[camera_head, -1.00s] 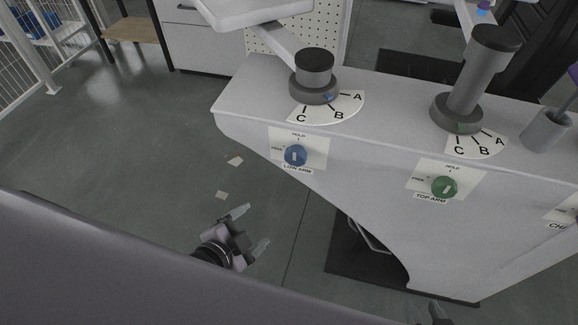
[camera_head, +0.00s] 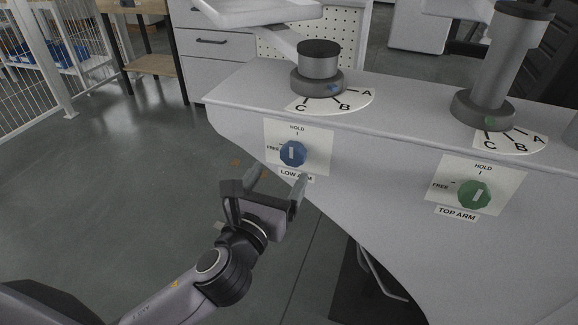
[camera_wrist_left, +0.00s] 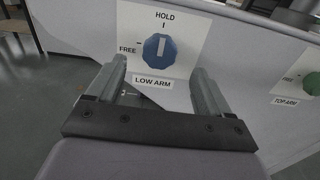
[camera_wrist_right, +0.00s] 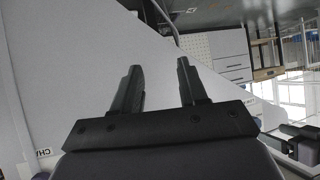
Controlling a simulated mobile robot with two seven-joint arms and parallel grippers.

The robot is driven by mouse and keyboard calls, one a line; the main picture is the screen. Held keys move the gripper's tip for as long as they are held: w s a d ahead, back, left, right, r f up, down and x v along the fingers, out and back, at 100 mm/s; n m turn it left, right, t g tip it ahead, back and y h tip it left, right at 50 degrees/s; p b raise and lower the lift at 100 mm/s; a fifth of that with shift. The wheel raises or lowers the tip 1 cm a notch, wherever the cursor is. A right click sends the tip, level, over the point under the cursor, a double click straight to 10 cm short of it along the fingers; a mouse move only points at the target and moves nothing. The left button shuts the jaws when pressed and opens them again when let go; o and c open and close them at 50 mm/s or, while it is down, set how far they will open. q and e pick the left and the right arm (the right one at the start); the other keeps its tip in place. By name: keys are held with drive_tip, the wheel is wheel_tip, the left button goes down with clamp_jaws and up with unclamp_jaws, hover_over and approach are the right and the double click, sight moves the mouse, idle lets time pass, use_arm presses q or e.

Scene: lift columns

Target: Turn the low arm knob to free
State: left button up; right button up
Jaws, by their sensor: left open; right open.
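The low arm knob (camera_head: 292,153) is blue with a white pointer bar and sits on a white plate (camera_head: 316,139) marked HOLD at the top and FREE at the left. Its bar stands near upright, towards HOLD. In the left wrist view the knob (camera_wrist_left: 159,50) lies just beyond and between the fingertips. My left gripper (camera_head: 277,180) is open and empty, just below and in front of the knob, apart from it. My right gripper (camera_wrist_right: 158,80) shows only in its own wrist view, open and empty, near a pale panel surface.
The green top arm knob (camera_head: 474,194) sits to the right on its own plate. Above are two round column bases (camera_head: 318,80) (camera_head: 483,108) with A, B, C dials. A drawer cabinet (camera_head: 215,50) and a wire fence (camera_head: 45,60) stand behind. Floor at left is clear.

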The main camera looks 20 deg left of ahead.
sight(291, 156)
use_arm(q)
drive_tip(key=w+b, duration=0.1)
drive_tip(key=w, duration=0.4)
drive_tip(key=shift+w+d, duration=0.1)
drive_tip(key=shift+w, duration=0.65)
use_arm(e)
drive_tip(key=shift+w+a+r, duration=0.15)
drive_tip(key=shift+a, duration=0.15)
use_arm(q)
drive_tip(key=c, duration=1)
